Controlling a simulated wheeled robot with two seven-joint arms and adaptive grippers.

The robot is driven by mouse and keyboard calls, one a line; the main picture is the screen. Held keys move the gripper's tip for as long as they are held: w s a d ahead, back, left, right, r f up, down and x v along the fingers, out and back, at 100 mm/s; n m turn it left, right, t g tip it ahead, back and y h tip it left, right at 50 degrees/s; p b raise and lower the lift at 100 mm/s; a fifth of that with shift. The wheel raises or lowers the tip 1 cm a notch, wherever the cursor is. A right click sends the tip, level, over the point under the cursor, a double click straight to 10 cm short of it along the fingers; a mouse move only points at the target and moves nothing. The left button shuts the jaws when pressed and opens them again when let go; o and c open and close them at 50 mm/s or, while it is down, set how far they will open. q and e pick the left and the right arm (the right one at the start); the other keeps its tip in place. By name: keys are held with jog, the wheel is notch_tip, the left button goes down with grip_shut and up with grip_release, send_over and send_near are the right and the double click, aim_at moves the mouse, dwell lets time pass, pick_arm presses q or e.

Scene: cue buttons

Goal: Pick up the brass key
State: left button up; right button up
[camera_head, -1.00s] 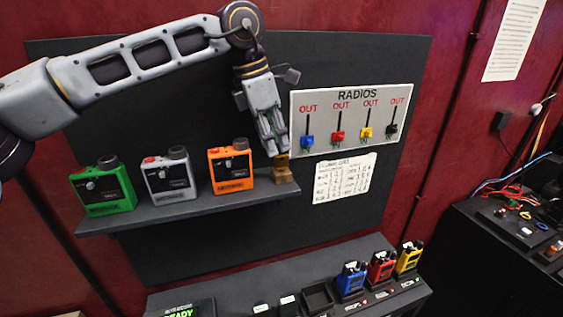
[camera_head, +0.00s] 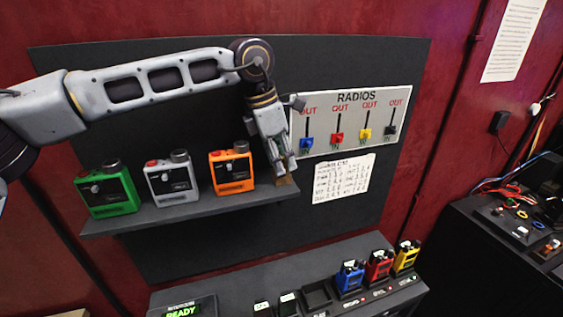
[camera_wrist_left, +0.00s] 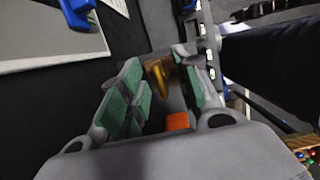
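The brass key (camera_wrist_left: 160,75) shows in the left wrist view as a gold shape between the green finger pads. It stands over a small wooden block (camera_head: 285,183) at the right end of the shelf. In the head view my fingers hide the key. My left gripper (camera_head: 282,164) points down at the block. In the left wrist view its fingers (camera_wrist_left: 162,90) are apart, one on each side of the key, with a gap showing; I cannot tell whether either pad touches it. My right gripper is not in view.
Green (camera_head: 108,193), grey (camera_head: 172,177) and orange (camera_head: 232,169) radios stand on the shelf (camera_head: 190,212) left of the block. Below, a black console (camera_head: 235,285) holds blue, red and yellow radios.

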aim_at(282, 157)
pick_arm(q)
jog(key=shift+d+f, duration=0.1)
jog(key=shift+f, duration=0.25)
grip_shut()
dwell(0.3)
notch_tip(282, 157, up, 9)
jog(key=shift+r+b, duration=0.1)
jog(key=shift+b, duration=0.85)
jog(key=shift+r, duration=0.45)
